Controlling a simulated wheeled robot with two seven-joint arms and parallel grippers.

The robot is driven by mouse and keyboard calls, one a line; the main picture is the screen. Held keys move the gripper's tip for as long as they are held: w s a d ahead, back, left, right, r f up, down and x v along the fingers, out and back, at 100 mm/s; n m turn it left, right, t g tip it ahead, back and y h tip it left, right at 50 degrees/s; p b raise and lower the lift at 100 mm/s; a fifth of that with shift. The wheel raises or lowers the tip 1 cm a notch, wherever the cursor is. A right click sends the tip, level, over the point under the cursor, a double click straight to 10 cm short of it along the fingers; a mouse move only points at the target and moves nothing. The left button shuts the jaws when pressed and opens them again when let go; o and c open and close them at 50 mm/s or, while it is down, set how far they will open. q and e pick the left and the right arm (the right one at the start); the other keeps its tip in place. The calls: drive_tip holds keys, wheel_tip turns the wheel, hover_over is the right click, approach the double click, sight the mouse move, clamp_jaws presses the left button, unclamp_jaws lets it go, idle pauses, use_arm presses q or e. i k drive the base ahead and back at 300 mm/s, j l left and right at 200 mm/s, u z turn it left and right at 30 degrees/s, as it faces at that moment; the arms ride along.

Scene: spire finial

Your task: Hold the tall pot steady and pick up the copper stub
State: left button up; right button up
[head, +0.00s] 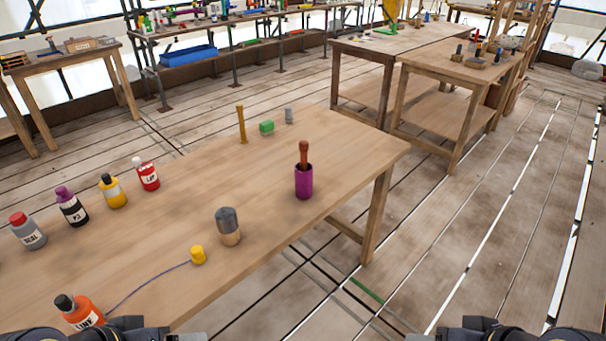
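A purple tall pot (304,184) stands upright near the table's right end. A reddish-brown, copper-like piece with a rounded top (304,154) sticks up out of it; its lower part is hidden inside the pot. My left gripper (190,337) shows only in part at the bottom edge, at the near side of the table. My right gripper (420,337) shows only in part at the bottom edge, right of the table. Both are well apart from the pot, and their fingers are mostly cut off by the frame.
Table around the pot is clear.

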sight(303, 145)
drive_tip(key=i+l+u, duration=0.6)
drive_tip(key=i+l, duration=0.25)
drive_tip(key=i+l+u, duration=0.3)
drive_tip(key=l, duration=0.35)
drive_tip(key=i, duration=0.05)
